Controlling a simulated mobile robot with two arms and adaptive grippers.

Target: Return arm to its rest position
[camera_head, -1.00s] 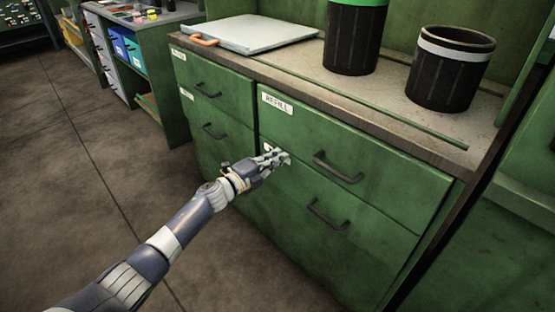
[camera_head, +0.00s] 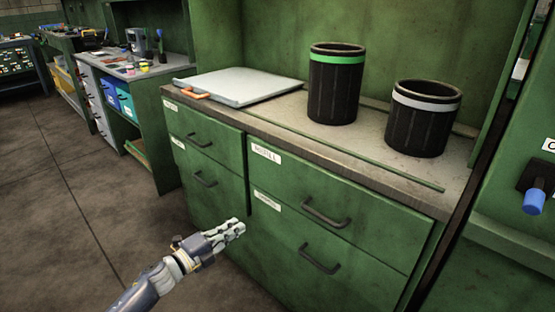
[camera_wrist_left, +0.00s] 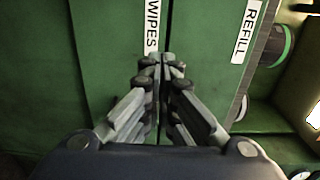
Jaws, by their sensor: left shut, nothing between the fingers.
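My left gripper (camera_head: 238,228) is shut and empty in front of the green drawer cabinet, in the lower middle of the head view. In the left wrist view its fingers (camera_wrist_left: 161,62) are together, with nothing between them. Behind them are green drawer fronts with a WIPES label (camera_wrist_left: 152,25) and a REFILL label (camera_wrist_left: 246,32). The fingers look clear of the cabinet in the head view. My right gripper is in neither view.
The green cabinet (camera_head: 212,163) has shut drawers with dark handles. On its top are a grey board (camera_head: 240,86), a green-banded bin (camera_head: 335,90) and a white-banded bin (camera_head: 422,125). A blue-ended fixture (camera_head: 534,201) is at right. Open floor (camera_head: 90,220) lies at left.

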